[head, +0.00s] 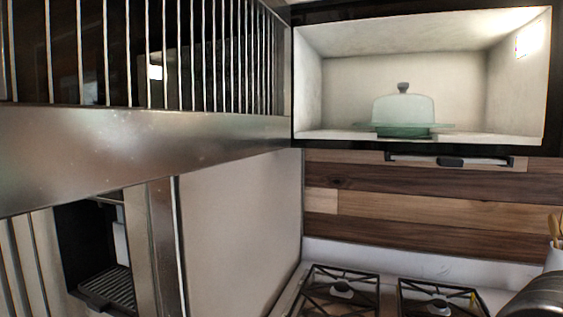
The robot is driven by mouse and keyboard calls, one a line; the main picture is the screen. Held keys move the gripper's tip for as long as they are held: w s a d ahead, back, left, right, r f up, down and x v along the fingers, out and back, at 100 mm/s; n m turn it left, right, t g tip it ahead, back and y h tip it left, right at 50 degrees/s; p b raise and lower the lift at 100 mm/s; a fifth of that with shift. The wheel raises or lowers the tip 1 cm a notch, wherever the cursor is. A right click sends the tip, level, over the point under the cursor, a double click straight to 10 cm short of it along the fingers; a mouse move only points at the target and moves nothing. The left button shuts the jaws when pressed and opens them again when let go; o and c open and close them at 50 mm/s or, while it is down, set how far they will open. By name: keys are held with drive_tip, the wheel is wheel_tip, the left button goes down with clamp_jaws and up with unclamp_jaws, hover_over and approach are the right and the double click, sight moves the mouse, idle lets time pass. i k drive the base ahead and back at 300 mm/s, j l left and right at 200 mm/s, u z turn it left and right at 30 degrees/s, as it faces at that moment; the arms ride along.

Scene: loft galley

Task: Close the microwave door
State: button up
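The microwave (307,85) is at the upper right of the head view, with its lit, pale interior open to view. A pale green domed dish with a dark knob (403,110) sits inside on a green glass plate. A large panel with a brushed metal lower band (140,145) and vertical bars over dark glass extends from the microwave's left edge toward me. It appears to be the microwave door, standing wide open. My gripper is not in view.
A stove top with black grates (342,290) lies below the microwave, before a wood-plank backsplash (430,208). A built-in machine with a dark recess (95,250) is at lower left. A utensil holder (554,258) and a dark rounded object (537,298) stand at lower right.

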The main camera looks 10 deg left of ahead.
sight(97, 97)
drive_tip(key=k+j, duration=0.1)
drive_tip(key=j, duration=0.6)
drive_tip(key=k+j+u, duration=0.1)
drive_tip(key=j, duration=0.6)
drive_tip(key=i+j, duration=0.4)
